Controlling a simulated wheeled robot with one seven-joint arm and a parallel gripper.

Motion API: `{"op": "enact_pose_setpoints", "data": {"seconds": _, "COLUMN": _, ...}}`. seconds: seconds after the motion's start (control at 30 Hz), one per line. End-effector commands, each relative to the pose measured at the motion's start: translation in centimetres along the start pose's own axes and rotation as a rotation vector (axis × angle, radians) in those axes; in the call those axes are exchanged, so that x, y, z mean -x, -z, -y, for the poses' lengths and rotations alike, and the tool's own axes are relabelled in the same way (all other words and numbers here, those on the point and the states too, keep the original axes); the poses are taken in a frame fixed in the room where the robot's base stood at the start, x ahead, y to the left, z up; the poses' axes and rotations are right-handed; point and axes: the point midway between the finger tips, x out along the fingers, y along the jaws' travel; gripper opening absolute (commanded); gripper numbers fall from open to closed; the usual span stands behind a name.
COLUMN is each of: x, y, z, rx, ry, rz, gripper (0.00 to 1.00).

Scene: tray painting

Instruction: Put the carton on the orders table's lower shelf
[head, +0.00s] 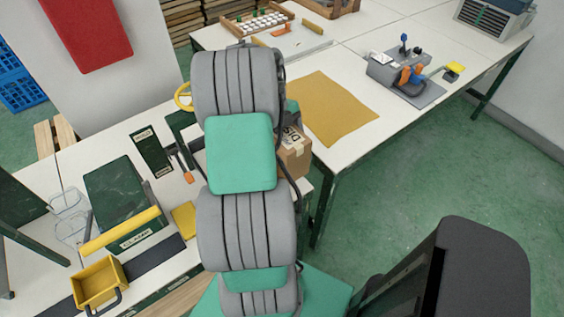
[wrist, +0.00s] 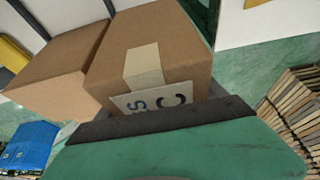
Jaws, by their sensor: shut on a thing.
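A brown cardboard carton (head: 296,152) shows in the head view just right of my arm, near the corner of the white tables. My arm hides its left part. In the wrist view the carton (wrist: 150,45) is close up, with a pale tape strip and a white label with dark letters. My gripper (wrist: 160,120) is shut on the carton; its dark pad lies along the carton's near edge. The gripper is hidden behind my arm in the head view. I cannot tell which table is the orders table, and no lower shelf shows clearly.
Another brown box-like surface (wrist: 55,65) lies left of the carton in the wrist view. An ochre mat (head: 330,108) and a grey device (head: 405,80) lie on the far table. A dark green box (head: 118,195) and yellow bin (head: 98,283) crowd the left table. Green floor (head: 430,165) is open at right.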

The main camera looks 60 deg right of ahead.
Motion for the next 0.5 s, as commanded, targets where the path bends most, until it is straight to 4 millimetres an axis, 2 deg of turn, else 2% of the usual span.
{"op": "enact_pose_setpoints", "data": {"seconds": 0.3, "x": -4.2, "y": -1.8, "z": 0.1, "rx": -0.003, "ry": 0.000, "rz": 0.002, "gripper": 0.07}}
{"op": "enact_pose_setpoints", "data": {"seconds": 0.5, "x": -4.5, "y": -1.9, "z": 0.2, "rx": -0.005, "ry": 0.001, "rz": 0.004, "gripper": 0.07}}
